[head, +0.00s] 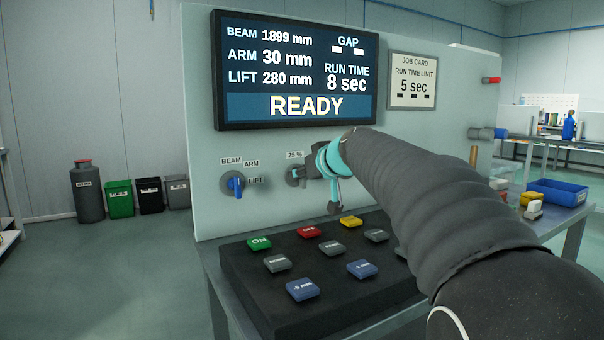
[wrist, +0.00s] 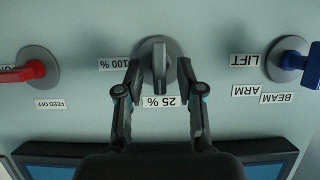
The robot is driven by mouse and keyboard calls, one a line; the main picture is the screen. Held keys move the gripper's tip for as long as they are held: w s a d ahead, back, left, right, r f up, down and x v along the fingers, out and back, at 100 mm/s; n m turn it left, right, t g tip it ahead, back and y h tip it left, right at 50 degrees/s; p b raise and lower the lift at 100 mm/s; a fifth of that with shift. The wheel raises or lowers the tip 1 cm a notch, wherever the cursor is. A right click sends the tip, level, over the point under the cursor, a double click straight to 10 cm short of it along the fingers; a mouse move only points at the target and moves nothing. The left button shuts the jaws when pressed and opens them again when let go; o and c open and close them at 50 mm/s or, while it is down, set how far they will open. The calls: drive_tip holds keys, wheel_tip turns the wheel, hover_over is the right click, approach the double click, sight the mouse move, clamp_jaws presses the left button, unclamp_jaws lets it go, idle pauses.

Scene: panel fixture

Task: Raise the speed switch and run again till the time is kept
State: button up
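The grey speed switch (wrist: 158,68) is on the panel, with a 25 % label (wrist: 162,102) and a 100 % label (wrist: 120,63) beside it. Its handle lines up with the 25 % label. My gripper (wrist: 159,66) is open, with one finger on each side of the handle and visible gaps between. In the head view my gripper (head: 308,174) is at the switch and partly hides it. The screen (head: 295,113) reads READY, run time 8 sec, beam 1899 mm, arm 30 mm, lift 280 mm. The job card (head: 413,75) gives a limit of 5 sec.
A blue BEAM/ARM/LIFT selector (head: 235,185) is left of the speed switch. A red switch (wrist: 25,72) labelled FEED OFF shows in the wrist view. The button box below holds a green ON button (head: 259,243), a red OFF button (head: 308,231) and several others.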

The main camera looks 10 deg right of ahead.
drive_tip(key=shift+w, duration=0.1)
clamp_jaws()
drive_tip(key=shift+f+b, duration=0.15)
drive_tip(key=shift+b, duration=0.15)
drive_tip(key=shift+d+f+m+y+b, duration=0.1)
drive_tip(key=shift+d+m+y+b, duration=0.1)
drive_tip(key=shift+m+y+b, duration=0.85)
drive_tip(key=m+y+b, duration=0.1)
drive_tip(key=m, duration=0.1)
drive_tip(key=m+y, duration=0.1)
drive_tip(key=shift+w+d+m+g+b, duration=0.1)
drive_tip(key=shift+d+m+g+b, duration=0.05)
drive_tip(key=shift+m+g+b, duration=0.2)
